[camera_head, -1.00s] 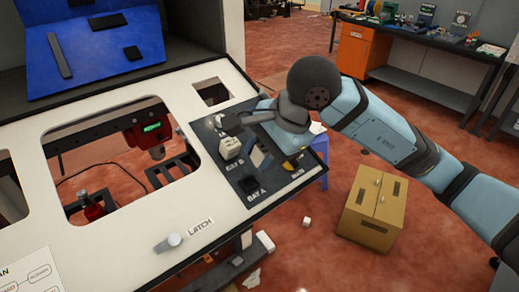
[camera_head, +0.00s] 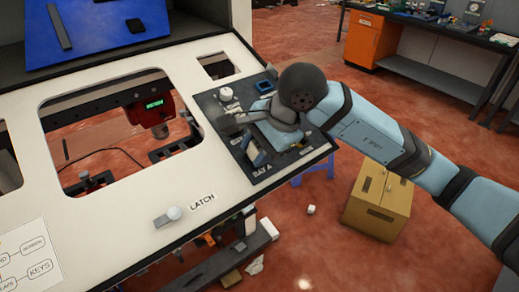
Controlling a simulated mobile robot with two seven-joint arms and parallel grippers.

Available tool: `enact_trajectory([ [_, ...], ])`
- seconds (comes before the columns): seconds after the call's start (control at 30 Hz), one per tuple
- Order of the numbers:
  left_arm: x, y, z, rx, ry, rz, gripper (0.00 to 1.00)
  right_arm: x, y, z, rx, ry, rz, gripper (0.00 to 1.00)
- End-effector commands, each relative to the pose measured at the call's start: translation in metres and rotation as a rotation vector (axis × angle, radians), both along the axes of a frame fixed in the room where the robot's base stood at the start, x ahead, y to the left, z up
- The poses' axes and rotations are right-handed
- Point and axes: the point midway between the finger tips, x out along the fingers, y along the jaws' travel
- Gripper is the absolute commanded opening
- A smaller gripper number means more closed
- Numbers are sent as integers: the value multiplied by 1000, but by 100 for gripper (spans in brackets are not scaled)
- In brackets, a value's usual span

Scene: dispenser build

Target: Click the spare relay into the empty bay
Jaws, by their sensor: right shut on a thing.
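The dark bay panel (camera_head: 291,165) lies at the right end of the white board. The label BAY A shows near its front edge. My right gripper (camera_head: 254,150) points down over the panel by BAY A, with its wrist above the panel's middle. It is shut on a small dark block with a pale side, apparently the spare relay (camera_head: 257,156), held tilted just above or at the bay. I cannot tell whether it touches the panel. My gripper and wrist hide BAY B and much of the bay opening. My left gripper is not in view.
A white round knob (camera_head: 226,94) and a blue-rimmed socket (camera_head: 264,86) sit on the panel's far part. A latch knob (camera_head: 174,213) is on the board's front. A cardboard box (camera_head: 380,203) stands on the floor at right.

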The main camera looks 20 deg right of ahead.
Motion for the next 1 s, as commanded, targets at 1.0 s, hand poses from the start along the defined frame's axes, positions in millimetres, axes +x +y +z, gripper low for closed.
enact_trajectory([
  [1.0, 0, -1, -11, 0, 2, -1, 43, 0, 1, -2, 0, 0, 1, 5],
])
